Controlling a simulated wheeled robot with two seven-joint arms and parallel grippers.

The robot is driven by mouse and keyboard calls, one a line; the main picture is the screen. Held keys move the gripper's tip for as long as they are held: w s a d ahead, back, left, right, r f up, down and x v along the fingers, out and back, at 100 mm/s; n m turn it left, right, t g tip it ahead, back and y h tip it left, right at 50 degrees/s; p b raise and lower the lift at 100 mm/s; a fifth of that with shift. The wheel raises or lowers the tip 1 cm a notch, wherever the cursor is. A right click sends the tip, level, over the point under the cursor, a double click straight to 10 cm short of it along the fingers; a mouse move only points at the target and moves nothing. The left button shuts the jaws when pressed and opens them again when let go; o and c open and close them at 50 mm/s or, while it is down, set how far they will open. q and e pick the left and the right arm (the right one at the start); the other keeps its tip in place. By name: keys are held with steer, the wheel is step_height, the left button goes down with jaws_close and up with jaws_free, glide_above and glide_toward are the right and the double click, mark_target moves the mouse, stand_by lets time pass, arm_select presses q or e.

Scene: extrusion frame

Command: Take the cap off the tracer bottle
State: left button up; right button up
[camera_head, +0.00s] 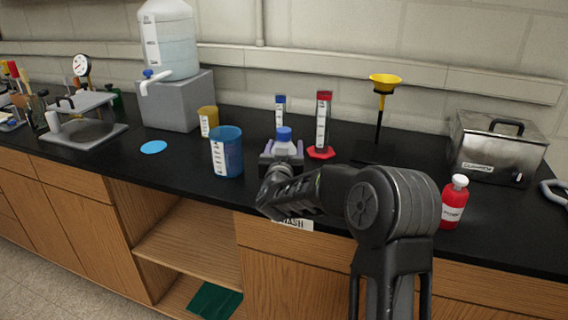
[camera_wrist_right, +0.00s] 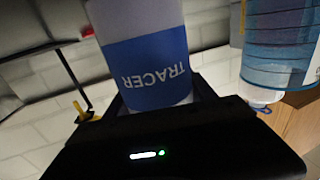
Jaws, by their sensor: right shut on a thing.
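The tracer bottle (camera_head: 284,148) is pale with a blue cap (camera_head: 284,133) on top, near the front middle of the bench in the head view. My right gripper (camera_head: 281,158) reaches it from the front and is shut on its body. In the right wrist view the bottle (camera_wrist_right: 150,65) appears upside down, with its blue "TRACER" label between the fingers of my right gripper (camera_wrist_right: 160,98). The cap is out of that view. The arm hides the bottle's base, so I cannot tell if it touches the bench. My left gripper is not in view.
A blue beaker (camera_head: 226,152) stands close to the left, with a yellow beaker (camera_head: 208,120) behind it. Cylinders with blue (camera_head: 280,110) and red (camera_head: 323,120) tops stand behind the bottle. A red bottle (camera_head: 454,203) and metal bath (camera_head: 497,145) are at the right.

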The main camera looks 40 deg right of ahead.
steer(key=shift+r, duration=0.1)
steer(key=c, duration=1)
steer(key=shift+o, duration=0.2)
step_height(320, 180, up, 10)
stand_by(0.3)
steer(key=o, duration=1.1)
jaws_close()
